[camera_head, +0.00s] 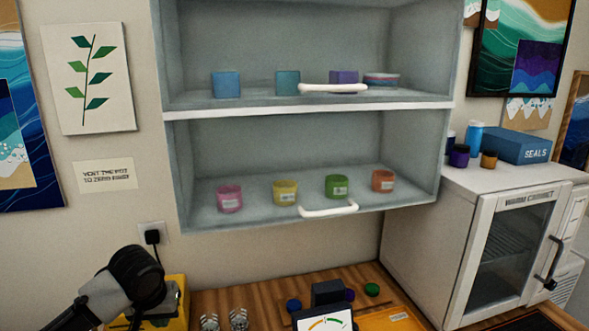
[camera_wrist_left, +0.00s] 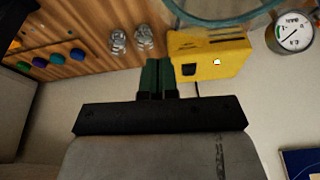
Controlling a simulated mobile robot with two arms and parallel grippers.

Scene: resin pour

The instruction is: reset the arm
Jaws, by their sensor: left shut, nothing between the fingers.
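My left arm comes in at the lower left of the head view, with its dark wrist end (camera_head: 138,277) in front of the yellow box (camera_head: 176,300) on the wooden counter. In the left wrist view my left gripper (camera_wrist_left: 159,66) is shut, its two dark green fingers side by side with nothing between them. The fingers point toward the counter and overlap the near side of the yellow box (camera_wrist_left: 215,48) in the picture; I cannot tell whether they touch it. My right gripper is in neither view.
A cabinet (camera_head: 308,112) with coloured jars and blocks hangs above the counter. A warm cabinet (camera_head: 505,250) is at right. A round gauge (camera_wrist_left: 290,32) shows in the wrist view.

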